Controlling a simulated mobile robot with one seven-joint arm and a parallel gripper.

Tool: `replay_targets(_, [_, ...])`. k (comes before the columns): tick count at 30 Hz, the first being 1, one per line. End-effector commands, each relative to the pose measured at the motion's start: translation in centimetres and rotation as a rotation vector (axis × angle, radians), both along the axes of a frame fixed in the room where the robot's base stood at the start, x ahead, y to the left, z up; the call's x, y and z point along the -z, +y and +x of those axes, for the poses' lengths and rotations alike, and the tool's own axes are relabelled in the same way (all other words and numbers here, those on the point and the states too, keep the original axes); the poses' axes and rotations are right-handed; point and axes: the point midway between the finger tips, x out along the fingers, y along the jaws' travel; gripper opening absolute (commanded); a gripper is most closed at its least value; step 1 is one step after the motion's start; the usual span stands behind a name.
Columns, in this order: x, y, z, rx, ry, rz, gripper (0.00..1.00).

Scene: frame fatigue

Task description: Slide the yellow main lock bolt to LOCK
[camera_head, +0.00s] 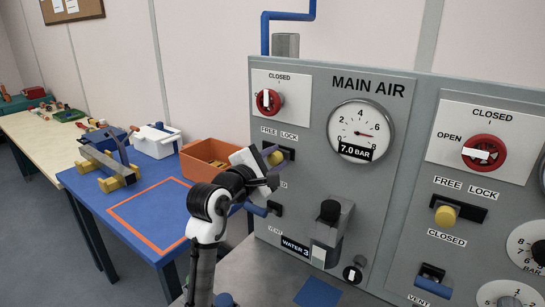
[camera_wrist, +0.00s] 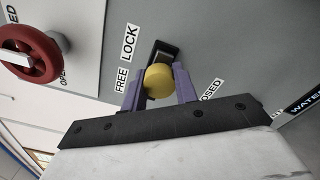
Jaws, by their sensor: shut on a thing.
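The yellow main lock bolt (camera_wrist: 160,82) sits in a dark slot (camera_wrist: 163,50) on the grey panel, under the FREE and LOCK labels. My gripper (camera_wrist: 159,88) has its two purple fingers closed on either side of the knob. The dark slot shows open on the LOCK side of the bolt, so the bolt stands towards the FREE end.
A red valve wheel (camera_head: 267,100) marked CLOSED is above the slot. A gauge (camera_head: 360,131) reads near 7.0 BAR. A blue lever (camera_head: 257,209) is below my gripper. A second panel at right has a similar yellow bolt (camera_head: 445,215). An orange bin (camera_head: 205,152) stands on the blue table behind.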

Motion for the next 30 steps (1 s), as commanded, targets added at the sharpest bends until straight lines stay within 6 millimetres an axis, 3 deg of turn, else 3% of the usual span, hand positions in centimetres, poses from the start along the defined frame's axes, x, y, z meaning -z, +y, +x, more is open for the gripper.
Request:
replay_targets(1, [0.2, -0.5, -0.2, 0.013, 0.005, 0.001, 0.00])
replay_targets(2, [0.2, -0.5, -0.2, 0.013, 0.005, 0.002, 0.32])
replay_targets(7, [0.1, -0.5, -0.1, 0.012, 0.002, 0.003, 0.52])
replay_targets(19, [0.1, 0.3, -0.8, 0.005, -0.003, 0.002, 0.52])
replay_targets(30, [0.3, 4.8, -7.1, 0.004, -0.003, 0.003, 0.52])
